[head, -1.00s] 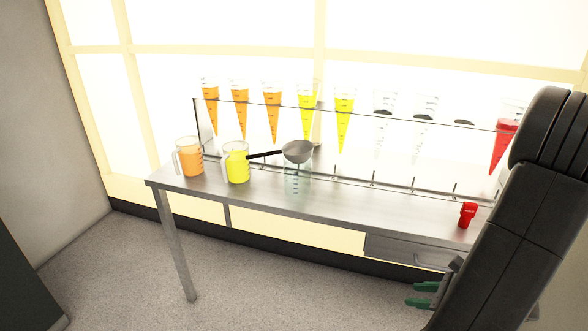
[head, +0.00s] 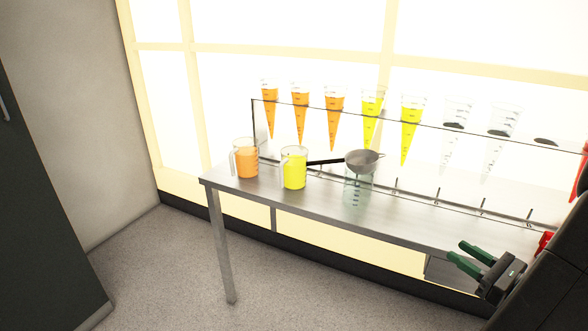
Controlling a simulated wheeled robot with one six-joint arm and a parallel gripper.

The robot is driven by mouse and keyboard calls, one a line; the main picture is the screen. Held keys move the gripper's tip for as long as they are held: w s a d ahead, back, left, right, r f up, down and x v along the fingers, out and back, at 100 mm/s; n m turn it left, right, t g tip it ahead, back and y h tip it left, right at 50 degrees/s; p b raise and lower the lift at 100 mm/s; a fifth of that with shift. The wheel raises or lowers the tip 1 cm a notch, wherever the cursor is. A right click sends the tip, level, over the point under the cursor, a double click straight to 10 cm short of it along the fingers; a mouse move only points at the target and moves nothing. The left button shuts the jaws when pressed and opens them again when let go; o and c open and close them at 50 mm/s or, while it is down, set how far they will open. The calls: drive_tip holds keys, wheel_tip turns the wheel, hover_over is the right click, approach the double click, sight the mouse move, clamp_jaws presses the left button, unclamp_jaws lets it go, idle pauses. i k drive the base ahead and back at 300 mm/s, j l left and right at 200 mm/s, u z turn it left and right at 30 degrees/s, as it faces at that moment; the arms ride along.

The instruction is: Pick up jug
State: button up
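Several jugs stand upright on the metal table (head: 300,199). A clear jug with orange liquid (head: 247,162) is at the left end. A clear jug with yellow liquid (head: 295,174) is to its right. A clear, apparently empty jug (head: 357,193) stands further right, with a strainer (head: 362,160) on its top and the strainer's dark handle pointing left. My gripper (head: 463,252) is at the lower right, in front of the table and well to the right of the jugs. Its two green-tipped fingers are apart, with nothing seen between them.
A clear rack (head: 330,114) along the table's back holds several cones, some orange, some yellow, some clear with dark contents. A red item (head: 545,242) is partly hidden by my arm. A dark cabinet (head: 45,220) stands at the left. The floor before the table is free.

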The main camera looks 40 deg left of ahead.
sight(293, 167)
drive_tip(key=j+u, duration=0.15)
drive_tip(key=j, duration=0.35)
drive_tip(key=i+j+u, duration=0.1)
drive_tip(key=j, duration=0.4)
drive_tip(key=i+j+u, duration=0.15)
drive_tip(key=j, duration=0.3)
